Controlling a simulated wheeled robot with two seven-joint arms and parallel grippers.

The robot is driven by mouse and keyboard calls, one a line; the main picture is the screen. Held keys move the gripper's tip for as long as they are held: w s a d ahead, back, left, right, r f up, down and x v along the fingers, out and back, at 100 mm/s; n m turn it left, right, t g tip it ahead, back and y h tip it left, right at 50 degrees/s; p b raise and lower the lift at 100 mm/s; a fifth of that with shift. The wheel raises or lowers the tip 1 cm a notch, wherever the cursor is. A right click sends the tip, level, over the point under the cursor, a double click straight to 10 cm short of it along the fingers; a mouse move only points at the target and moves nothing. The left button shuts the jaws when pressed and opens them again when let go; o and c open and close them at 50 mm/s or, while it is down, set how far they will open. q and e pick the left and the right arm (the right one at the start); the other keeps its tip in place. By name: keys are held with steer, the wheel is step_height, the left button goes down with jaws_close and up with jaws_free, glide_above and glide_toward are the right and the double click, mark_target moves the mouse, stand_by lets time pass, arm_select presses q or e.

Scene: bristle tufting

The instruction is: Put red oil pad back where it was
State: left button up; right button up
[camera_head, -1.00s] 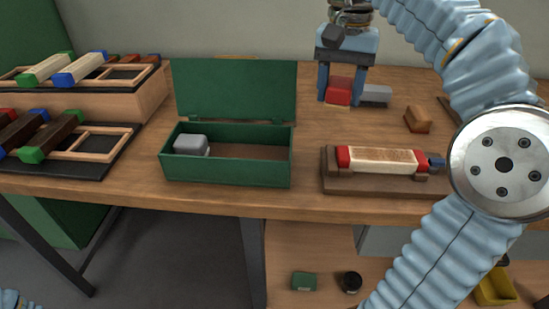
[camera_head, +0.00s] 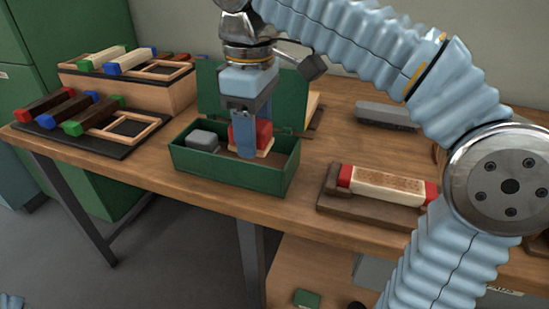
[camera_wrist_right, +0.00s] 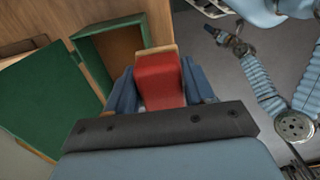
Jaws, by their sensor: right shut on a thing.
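The red oil pad (camera_head: 263,133), a red block with a pale base, is between the fingers of my right gripper (camera_head: 247,140). It also shows in the wrist view (camera_wrist_right: 160,78), with the gripper (camera_wrist_right: 165,92) shut on it. In the head view the pad is at the right part of the open green box (camera_head: 225,178), upright. I cannot tell whether its base touches the box floor. A grey block (camera_head: 202,139) sits in the box's left end. The green box also shows in the wrist view (camera_wrist_right: 88,60).
The box's green lid (camera_head: 210,95) stands open behind it. A brush block with red ends (camera_head: 388,186) lies on a wooden holder (camera_head: 345,207) at right. A grey brush (camera_head: 387,114) lies behind. Racks of coloured-end blocks (camera_head: 90,130) stand at left.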

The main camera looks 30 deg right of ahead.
mark_target(271, 138)
steer(key=w+d+f, duration=0.2)
steer(key=d+f, duration=0.1)
steer(key=w+d+f, duration=0.1)
steer(key=d+f, duration=0.1)
steer(key=shift+w+f+b, duration=0.15)
steer(key=shift+b, duration=0.2)
steer(key=f, duration=0.2)
steer(key=w+d+f, duration=0.1)
steer(key=f, duration=0.1)
steer(key=shift+d+b, duration=0.1)
steer(key=shift+b, duration=0.25)
steer(key=shift+f, duration=0.4)
steer(key=shift+f, duration=0.1)
steer(key=o, duration=0.6)
steer(key=shift+c, duration=0.2)
steer(key=shift+o, duration=0.8)
